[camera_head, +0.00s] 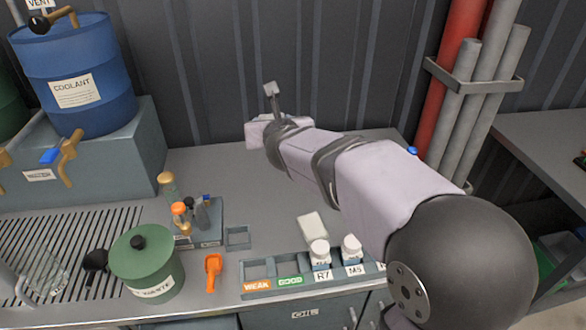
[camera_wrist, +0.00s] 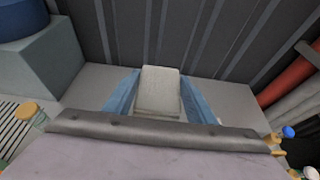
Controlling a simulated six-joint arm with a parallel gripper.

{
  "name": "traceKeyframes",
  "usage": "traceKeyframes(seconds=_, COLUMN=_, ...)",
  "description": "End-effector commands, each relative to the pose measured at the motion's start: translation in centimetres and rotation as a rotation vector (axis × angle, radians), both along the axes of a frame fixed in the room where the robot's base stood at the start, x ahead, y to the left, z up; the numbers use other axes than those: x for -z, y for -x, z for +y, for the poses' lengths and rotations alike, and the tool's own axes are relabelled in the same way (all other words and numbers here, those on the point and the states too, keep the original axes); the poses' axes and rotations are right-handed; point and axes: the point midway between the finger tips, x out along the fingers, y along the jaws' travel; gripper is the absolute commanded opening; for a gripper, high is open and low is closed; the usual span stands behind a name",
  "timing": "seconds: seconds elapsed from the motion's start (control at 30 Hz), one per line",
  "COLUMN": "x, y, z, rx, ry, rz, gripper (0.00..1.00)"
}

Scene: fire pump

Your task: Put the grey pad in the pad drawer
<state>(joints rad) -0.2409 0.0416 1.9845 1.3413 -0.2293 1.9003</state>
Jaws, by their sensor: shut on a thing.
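My gripper (camera_wrist: 160,78) shows in the wrist view with its two blue fingers on either side of a pale grey block, which looks like the grey pad (camera_wrist: 158,92). The fingers are shut on it, and the dark ribbed wall lies beyond. No drawer marked for pads can be made out. A cabinet front labelled OIL (camera_head: 305,313) shows at the bottom of the head view.
A rack (camera_head: 258,272) with WEAK and GOOD labels holds white-capped bottles, R7 (camera_head: 321,258) and M5 (camera_head: 352,251). A white block (camera_head: 312,225) lies behind it. Red pipe (camera_head: 450,85) rises right.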

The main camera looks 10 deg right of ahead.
Motion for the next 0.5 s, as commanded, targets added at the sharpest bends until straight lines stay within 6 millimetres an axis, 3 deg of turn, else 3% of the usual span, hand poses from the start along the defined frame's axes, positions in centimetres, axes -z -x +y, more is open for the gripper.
traceKeyframes(seconds=0.3, x=7.9, y=-0.5, z=-0.5, rx=0.01, ry=0.001, rz=0.003, gripper=0.26)
traceKeyframes(seconds=0.5, x=12.0, y=-1.7, z=-0.7, rx=0.034, ry=-0.001, rz=0.002, gripper=0.26)
